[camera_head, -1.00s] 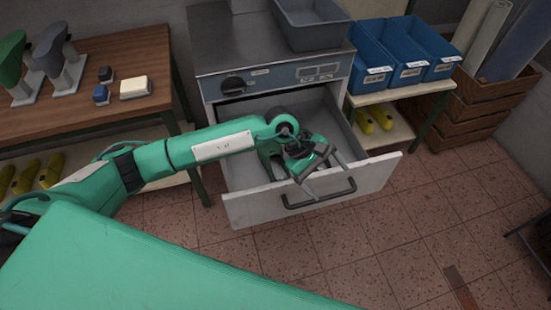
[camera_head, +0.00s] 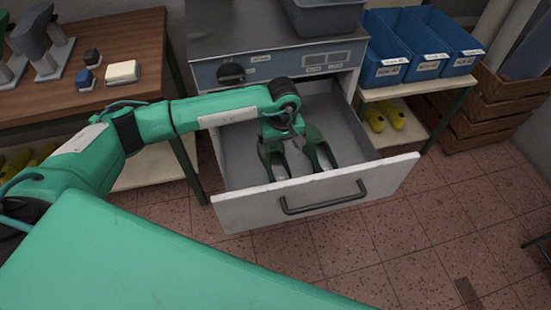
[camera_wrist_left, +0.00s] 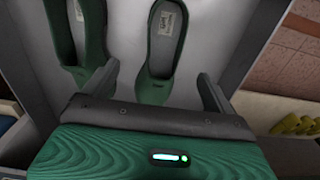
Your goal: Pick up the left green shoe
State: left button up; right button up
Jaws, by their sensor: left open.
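Two green shoes lie side by side in the open drawer (camera_head: 236,165), their insoles facing up. The left green shoe (camera_head: 266,158) is partly covered by my left gripper (camera_head: 289,139) in the head view. The right green shoe (camera_head: 322,152) lies beside it. My left gripper points down over the shoes, open and empty. In the left wrist view the picture is turned around: the left shoe (camera_wrist_left: 165,45) lies ahead between the gripper's (camera_wrist_left: 157,74) spread fingers, and the other shoe (camera_wrist_left: 80,35) is at the left. My right gripper is not in view.
The drawer's white front (camera_head: 335,194) with a dark handle stands toward me. Blue bins (camera_head: 425,50) and yellow shoes (camera_head: 385,115) are at the right. A wooden table (camera_head: 110,60) with lasts is at the left. A grey tray (camera_head: 322,15) sits above the drawer.

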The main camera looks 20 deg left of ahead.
pick_arm(q)
send_over(279, 175)
jog(key=f, duration=0.7)
jog(key=shift+w+d+f, duration=0.15)
jog(key=shift+w+f, duration=0.15)
jog(key=shift+w, duration=0.1)
jog(key=f, duration=0.2)
jog(key=f+p, duration=0.1)
jog(key=f, duration=0.1)
jog(key=shift+s+f, duration=0.1)
jog(key=shift+s, duration=0.25)
jog(key=shift+f, duration=0.55)
jog(key=shift+r, duration=0.1)
jog(key=c, duration=1.3)
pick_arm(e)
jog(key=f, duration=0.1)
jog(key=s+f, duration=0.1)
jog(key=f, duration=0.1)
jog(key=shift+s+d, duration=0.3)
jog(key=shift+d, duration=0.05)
